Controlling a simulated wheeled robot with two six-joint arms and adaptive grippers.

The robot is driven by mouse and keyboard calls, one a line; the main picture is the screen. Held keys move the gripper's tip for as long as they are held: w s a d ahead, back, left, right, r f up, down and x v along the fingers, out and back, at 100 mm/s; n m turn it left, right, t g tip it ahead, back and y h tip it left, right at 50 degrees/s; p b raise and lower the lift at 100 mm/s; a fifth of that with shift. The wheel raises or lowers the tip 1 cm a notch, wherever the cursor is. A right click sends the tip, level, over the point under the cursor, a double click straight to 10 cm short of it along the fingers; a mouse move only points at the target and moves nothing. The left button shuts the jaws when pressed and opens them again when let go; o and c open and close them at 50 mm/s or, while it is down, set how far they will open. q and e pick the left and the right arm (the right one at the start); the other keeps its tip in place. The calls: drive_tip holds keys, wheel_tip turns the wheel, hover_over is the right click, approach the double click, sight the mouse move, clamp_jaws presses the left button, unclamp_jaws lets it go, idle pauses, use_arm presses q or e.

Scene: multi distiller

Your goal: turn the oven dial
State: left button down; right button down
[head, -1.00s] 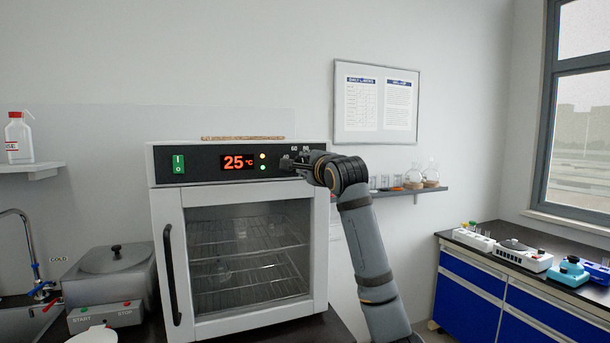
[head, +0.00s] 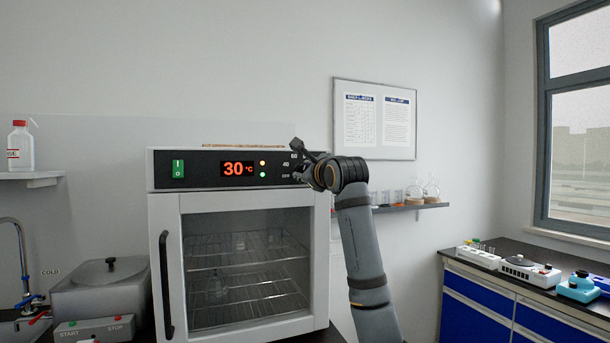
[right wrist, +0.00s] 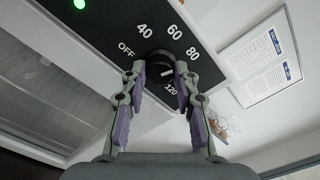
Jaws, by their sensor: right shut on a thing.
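The oven (head: 255,200) stands left of centre in the head view, its glass door closed. Its red display (head: 238,169) reads 30 °C, beside a green power switch (head: 178,168). The black oven dial (right wrist: 159,60) shows in the right wrist view, ringed by the marks OFF, 40, 60, 80 and 120. My right gripper (right wrist: 161,74) is shut on the dial, one finger at each side. In the head view my right gripper (head: 300,162) covers the dial at the panel's right end. My left gripper is not in view.
A grey water bath (head: 100,285) sits left of the oven. A shelf (head: 420,206) with glassware is on the wall behind my right arm. A blue bench (head: 480,300) with instruments stands at the right. A notice board (head: 375,82) hangs above.

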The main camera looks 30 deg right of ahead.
drive_tip(key=shift+f, duration=0.2)
drive_tip(key=c, duration=1)
unclamp_jaws()
drive_tip(key=shift+r, duration=0.1)
drive_tip(key=shift+s+a, duration=0.1)
drive_tip(key=shift+s, duration=0.3)
drive_tip(key=v, duration=1.1)
